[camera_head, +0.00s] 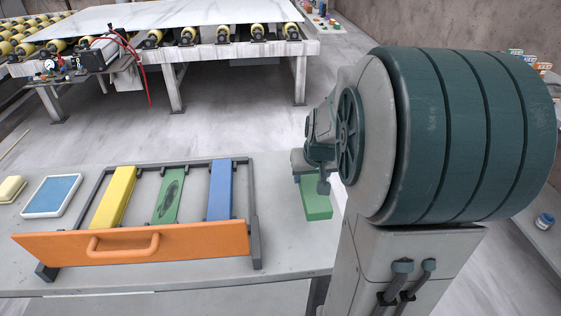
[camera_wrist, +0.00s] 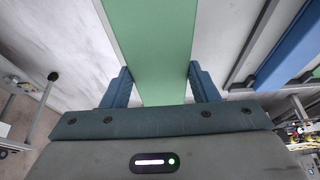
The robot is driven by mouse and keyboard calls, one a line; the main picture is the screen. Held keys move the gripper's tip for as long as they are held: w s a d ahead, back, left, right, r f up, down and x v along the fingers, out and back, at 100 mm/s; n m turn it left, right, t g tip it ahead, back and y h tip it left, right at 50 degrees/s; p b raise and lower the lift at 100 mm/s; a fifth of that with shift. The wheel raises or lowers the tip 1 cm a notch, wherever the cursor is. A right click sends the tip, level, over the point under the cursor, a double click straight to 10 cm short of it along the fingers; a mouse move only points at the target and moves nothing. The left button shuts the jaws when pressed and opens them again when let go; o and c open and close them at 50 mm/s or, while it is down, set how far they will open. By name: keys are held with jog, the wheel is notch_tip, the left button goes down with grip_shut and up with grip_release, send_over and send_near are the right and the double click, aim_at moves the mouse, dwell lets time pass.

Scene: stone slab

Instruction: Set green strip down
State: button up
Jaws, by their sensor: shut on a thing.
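My gripper (camera_wrist: 163,82) is shut on a plain green strip (camera_wrist: 152,45), with one finger against each long side in the wrist view. In the head view the held green strip (camera_head: 316,200) shows below my gripper, near the right end of the grey table (camera_head: 290,240), to the right of the rack. Whether it touches the table top cannot be told. My arm hides part of the gripper. Another green strip (camera_head: 168,196) with a dark oval mark lies in the rack, between a yellow strip (camera_head: 113,197) and a blue strip (camera_head: 220,190).
The rack has dark rails and an orange front board (camera_head: 190,243) with a handle. A blue-topped tray (camera_head: 53,195) and a pale yellow block (camera_head: 11,188) lie at left. A stone slab (camera_head: 180,14) rests on a roller table behind. Bare table shows right of the rack.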

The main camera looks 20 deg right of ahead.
aim_at(304, 180)
jog(key=w+f, duration=0.1)
jog(key=w, duration=0.2)
jog(key=w+f, duration=0.1)
jog(key=shift+w+a+f, duration=0.2)
jog(key=shift+a+f, duration=0.15)
jog(key=shift+f, duration=1.95)
jog(key=shift+f, duration=0.15)
jog(key=o, duration=1.3)
jog(key=shift+c, duration=0.2)
jog(key=shift+r, duration=0.35)
jog(key=v, duration=1.1)
jog(key=shift+s+r+p, duration=0.2)
jog(key=shift+s+p, duration=0.1)
jog(key=shift+p, duration=0.1)
